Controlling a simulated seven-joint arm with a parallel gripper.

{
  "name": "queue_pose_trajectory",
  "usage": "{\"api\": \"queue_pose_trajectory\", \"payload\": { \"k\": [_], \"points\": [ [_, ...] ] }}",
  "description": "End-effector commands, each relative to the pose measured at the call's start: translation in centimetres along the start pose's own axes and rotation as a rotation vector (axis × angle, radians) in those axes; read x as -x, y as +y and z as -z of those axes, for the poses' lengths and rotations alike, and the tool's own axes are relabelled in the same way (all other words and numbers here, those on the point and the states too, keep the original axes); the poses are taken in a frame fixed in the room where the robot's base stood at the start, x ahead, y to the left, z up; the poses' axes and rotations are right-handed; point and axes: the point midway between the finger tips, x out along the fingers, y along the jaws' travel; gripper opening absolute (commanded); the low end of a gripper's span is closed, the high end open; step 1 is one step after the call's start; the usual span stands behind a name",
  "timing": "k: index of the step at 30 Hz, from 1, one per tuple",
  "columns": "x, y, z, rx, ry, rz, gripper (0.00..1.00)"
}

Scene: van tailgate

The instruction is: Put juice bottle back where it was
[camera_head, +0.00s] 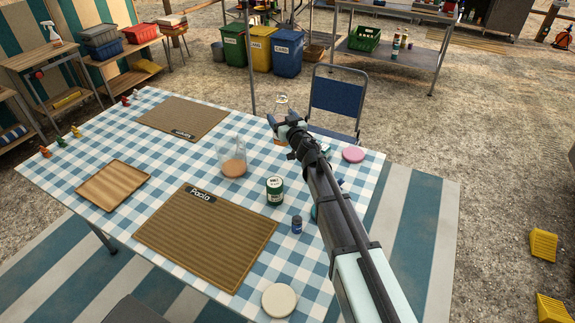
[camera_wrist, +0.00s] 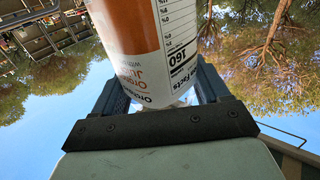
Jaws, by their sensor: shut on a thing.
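The juice bottle (camera_wrist: 155,45) fills the top middle of the wrist view, with an orange and white label and a nutrition panel, its lettering upside down. My gripper (camera_wrist: 158,98) is shut on it, one finger on each side. In the head view my gripper (camera_head: 283,120) is at the far edge of the checked table (camera_head: 165,175), in front of the blue chair. There the bottle is mostly hidden by the gripper, and I cannot tell whether it touches the table.
A clear pitcher (camera_head: 233,158), a green jar (camera_head: 275,190), a small dark bottle (camera_head: 297,225), a pink disc (camera_head: 353,154) and a cream disc (camera_head: 279,300) stand on the table. Placemats (camera_head: 205,240) lie at left and front. A blue chair (camera_head: 338,97) stands behind.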

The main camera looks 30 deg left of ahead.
Motion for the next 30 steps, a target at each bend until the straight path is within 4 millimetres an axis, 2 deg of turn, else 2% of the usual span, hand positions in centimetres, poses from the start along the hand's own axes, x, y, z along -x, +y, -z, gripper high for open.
{"api": "queue_pose_trajectory", "payload": {
  "k": [1,3,13,24,30],
  "points": [
    [0.8,0.2,0.1,-0.001,0.0,-0.026,0.34],
    [1.3,0.7,0.1,-0.002,0.0,-0.053,0.34],
    [2.2,1.3,-0.3,0.0,0.0,-0.101,0.34],
    [2.2,1.4,-4.6,0.0,-0.001,-0.102,0.34],
    [2.2,1.4,-5.9,0.001,0.0,-0.102,0.34]
  ]
}}
